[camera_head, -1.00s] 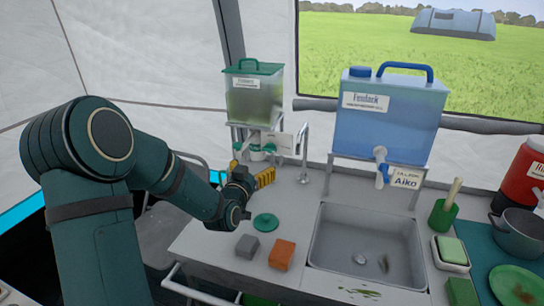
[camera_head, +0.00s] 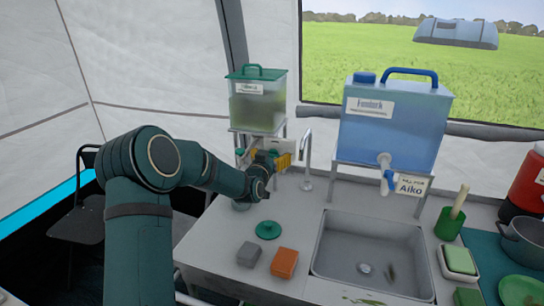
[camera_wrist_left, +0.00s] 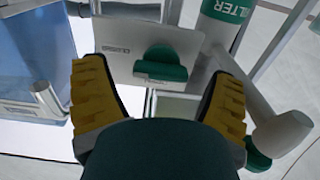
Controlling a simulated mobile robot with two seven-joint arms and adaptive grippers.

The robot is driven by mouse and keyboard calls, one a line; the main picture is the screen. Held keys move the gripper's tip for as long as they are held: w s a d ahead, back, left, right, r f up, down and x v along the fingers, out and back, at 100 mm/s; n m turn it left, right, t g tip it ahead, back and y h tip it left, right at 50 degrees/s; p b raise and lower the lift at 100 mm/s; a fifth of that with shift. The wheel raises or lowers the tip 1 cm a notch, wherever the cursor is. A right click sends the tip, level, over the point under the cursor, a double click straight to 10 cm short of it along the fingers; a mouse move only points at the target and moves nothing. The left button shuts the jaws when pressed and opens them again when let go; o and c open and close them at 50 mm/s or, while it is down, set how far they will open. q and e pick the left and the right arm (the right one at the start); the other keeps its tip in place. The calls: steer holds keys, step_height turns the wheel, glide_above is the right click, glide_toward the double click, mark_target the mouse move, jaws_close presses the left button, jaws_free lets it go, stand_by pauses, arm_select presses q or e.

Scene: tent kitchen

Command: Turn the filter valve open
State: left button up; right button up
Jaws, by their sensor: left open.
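A green-lidded water tank (camera_head: 257,105) stands on a metal stand at the back of the counter. In the left wrist view, a green valve handle (camera_wrist_left: 160,66) sits on a pale plate (camera_wrist_left: 120,42), beside a green and white filter cylinder (camera_wrist_left: 225,22). My left gripper (camera_head: 274,162) is below the tank at the stand. In the left wrist view its yellow-padded fingers (camera_wrist_left: 160,100) are spread wide, with the handle ahead between them and no visible contact. In the head view my gripper hides the handle. My right gripper is out of view.
A tap (camera_head: 307,160) rises close right of my gripper, by the sink (camera_head: 335,262). A green disc (camera_head: 268,229), grey block (camera_head: 249,254) and orange block (camera_head: 284,262) lie on the counter. A blue tank (camera_head: 395,125) stands to the right.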

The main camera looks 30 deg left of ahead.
arm_select(q)
steer(key=shift+w+a, duration=0.1)
steer(key=shift+w, duration=0.35)
steer(key=c, duration=1.2)
